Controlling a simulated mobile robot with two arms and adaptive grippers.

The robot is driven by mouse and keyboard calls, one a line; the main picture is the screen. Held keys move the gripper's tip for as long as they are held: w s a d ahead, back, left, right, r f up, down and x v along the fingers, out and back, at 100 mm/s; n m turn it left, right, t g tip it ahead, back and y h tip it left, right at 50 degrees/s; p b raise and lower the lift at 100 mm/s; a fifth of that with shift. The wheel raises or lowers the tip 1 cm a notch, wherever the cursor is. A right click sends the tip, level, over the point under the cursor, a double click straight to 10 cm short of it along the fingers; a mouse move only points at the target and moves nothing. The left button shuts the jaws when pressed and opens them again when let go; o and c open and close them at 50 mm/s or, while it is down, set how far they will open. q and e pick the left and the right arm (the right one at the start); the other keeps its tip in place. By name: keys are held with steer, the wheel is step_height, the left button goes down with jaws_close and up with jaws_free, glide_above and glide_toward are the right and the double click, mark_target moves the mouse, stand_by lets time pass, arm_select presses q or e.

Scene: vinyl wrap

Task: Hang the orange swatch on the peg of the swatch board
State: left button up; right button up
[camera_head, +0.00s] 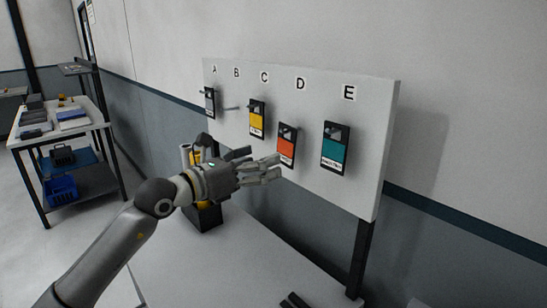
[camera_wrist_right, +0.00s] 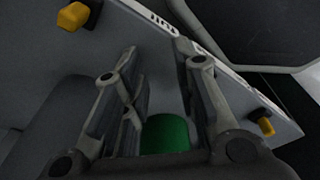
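The swatch board (camera_head: 388,130) is a white upright panel lettered A to E. The orange swatch (camera_head: 287,147) is a dark card with an orange patch, upright in front of the board below D. It sits lower than the line of its neighbours; I cannot tell whether it rests on a peg. My left gripper (camera_head: 279,168) is at its lower left edge, fingers apart, with no swatch clearly between them; contact is unclear. My right gripper (camera_wrist_right: 155,95) shows only in the right wrist view, its fingers spread, with a green surface (camera_wrist_right: 166,134) visible between them.
A grey swatch (camera_head: 209,101), yellow swatch (camera_head: 257,121) and teal swatch (camera_head: 334,152) hang on the board. A bare peg (camera_head: 231,108) sticks out under B. A dark holder (camera_head: 207,217) stands on the white table (camera_head: 225,265), behind my left wrist. A side table (camera_head: 95,122) stands far left.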

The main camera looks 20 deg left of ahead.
mark_target(288, 149)
steer(key=shift+s+r, duration=0.1)
steer(key=shift+r, duration=0.2)
arm_select(q)
steer(key=x, duration=0.2)
steer(key=p+x, duration=0.1)
steer(key=x, duration=0.1)
steer(key=p+x, duration=0.1)
steer(key=x, duration=0.1)
steer(key=shift+w+d+r, duration=0.2)
steer(key=shift+w+r, duration=0.1)
steer(key=shift+x, duration=1.2)
steer(key=shift+w, duration=0.1)
steer(key=shift+c, duration=0.8)
steer(key=c, duration=1)
steer(key=shift+o, duration=0.2)
arm_select(e)
steer(key=s, duration=0.1)
steer(key=s+a+r, duration=0.1)
steer(key=s, duration=0.1)
steer(key=shift+a+r, duration=0.2)
steer(key=shift+a, duration=0.1)
